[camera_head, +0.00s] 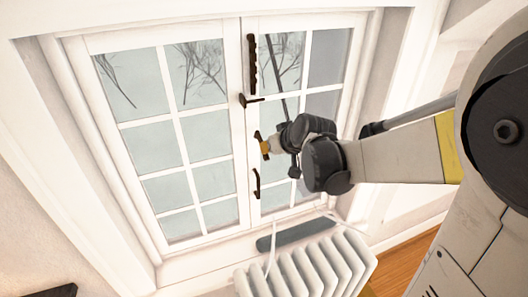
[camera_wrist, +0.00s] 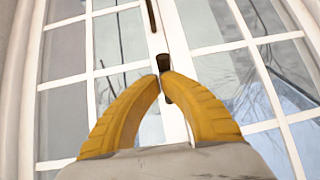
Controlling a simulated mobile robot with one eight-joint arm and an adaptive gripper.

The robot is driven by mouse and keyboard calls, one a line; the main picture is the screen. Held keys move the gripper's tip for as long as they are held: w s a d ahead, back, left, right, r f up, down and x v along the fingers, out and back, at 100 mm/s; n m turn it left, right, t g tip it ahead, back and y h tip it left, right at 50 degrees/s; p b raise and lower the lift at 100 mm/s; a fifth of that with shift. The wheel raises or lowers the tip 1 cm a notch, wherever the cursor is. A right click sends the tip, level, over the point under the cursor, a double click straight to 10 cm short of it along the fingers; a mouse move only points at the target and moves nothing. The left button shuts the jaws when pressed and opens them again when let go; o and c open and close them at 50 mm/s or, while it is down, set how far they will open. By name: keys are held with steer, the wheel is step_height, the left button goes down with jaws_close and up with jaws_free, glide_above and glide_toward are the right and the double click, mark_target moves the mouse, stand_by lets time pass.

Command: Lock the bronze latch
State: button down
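Dark bronze hardware runs down the meeting stiles of the double window. Another small bronze piece (camera_head: 258,135) is right at my fingertips. In the wrist view, the yellow fingers of my gripper (camera_wrist: 160,78) have their tips together or nearly so. A dark bronze piece (camera_wrist: 163,61) shows just beyond them, partly hidden by the fingers. I cannot tell whether the tips touch it.
A long bronze piece (camera_head: 252,63) is higher on the stile and a curved handle (camera_head: 256,185) lower down. Both window sashes (camera_head: 185,130) look closed. A white radiator (camera_head: 310,268) stands below the sill, with a grey strip (camera_head: 295,233) behind it.

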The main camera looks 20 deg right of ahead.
steer(key=w+f+t+b, duration=0.4)
steer(key=f+t+b, duration=0.1)
steer(key=b, duration=0.5)
steer(key=shift+w+d+f, duration=0.1)
steer(key=shift+f, duration=0.05)
stand_by(0.7)
